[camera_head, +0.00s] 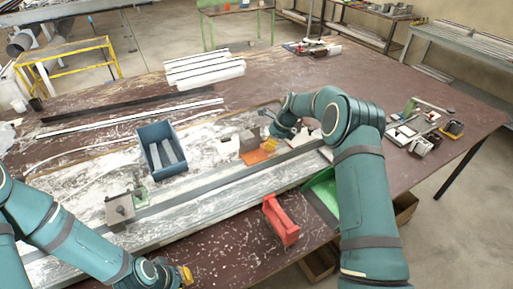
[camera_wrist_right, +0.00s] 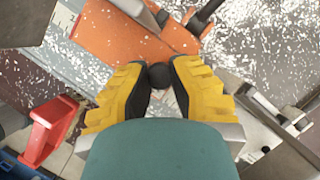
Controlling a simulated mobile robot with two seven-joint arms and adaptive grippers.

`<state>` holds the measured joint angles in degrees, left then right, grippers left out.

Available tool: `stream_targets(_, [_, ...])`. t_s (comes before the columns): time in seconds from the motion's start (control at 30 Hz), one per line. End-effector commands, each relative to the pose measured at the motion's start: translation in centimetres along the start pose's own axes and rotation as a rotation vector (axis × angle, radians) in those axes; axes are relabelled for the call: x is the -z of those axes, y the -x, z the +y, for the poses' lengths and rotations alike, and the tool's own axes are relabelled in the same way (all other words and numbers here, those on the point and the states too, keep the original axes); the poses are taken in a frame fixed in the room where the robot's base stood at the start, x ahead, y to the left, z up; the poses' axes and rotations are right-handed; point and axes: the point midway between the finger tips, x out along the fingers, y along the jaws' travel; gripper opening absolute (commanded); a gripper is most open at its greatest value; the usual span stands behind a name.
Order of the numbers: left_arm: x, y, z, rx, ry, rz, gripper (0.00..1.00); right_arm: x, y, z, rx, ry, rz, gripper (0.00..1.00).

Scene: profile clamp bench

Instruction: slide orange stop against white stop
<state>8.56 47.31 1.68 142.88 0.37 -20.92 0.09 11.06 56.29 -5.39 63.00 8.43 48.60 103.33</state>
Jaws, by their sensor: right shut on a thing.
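The orange stop (camera_head: 258,156) lies on the pale profile across the bench, and its orange plate (camera_wrist_right: 125,38) fills the top of the right wrist view. My right gripper (camera_head: 271,127) is over it, its yellow fingers closed around a dark round knob (camera_wrist_right: 160,75) beside the orange plate.
A blue bin (camera_head: 146,135) stands left of the stops. A grey clamp block (camera_head: 120,210) sits farther left on the profile. A red caddy (camera_head: 281,220) stands in front, near my right arm. Loose tools (camera_head: 425,130) lie at the right.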

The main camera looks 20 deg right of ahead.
Motion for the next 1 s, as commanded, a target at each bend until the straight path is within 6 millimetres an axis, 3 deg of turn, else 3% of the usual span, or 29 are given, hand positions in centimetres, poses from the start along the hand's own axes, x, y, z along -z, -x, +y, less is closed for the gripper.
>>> stream_targets(0.2, [0.0, -0.1, -0.1, 0.001, 0.001, 0.000, 0.00, 1.8, 0.4, -1.2, -0.002, -0.001, 0.003, 0.00])
stream_targets(0.57, [0.0, -0.1, -0.1, 0.001, 0.001, 0.000, 0.00, 2.0, 0.5, -1.3, -0.003, -0.001, 0.003, 0.00])
stream_targets(0.6, [0.0, -0.1, -0.1, 0.001, 0.001, 0.000, 0.00, 2.0, 0.5, -1.3, -0.004, 0.000, 0.003, 0.24])
stream_targets(0.7, [0.0, -0.1, -0.1, 0.001, 0.001, 0.000, 0.00, 1.9, 0.5, -1.2, -0.004, 0.000, 0.003, 0.55])
stream_targets(1.0, [0.0, -0.1, -0.1, 0.001, 0.001, 0.000, 0.00, 1.8, 0.6, -1.2, -0.003, 0.001, 0.001, 0.55])
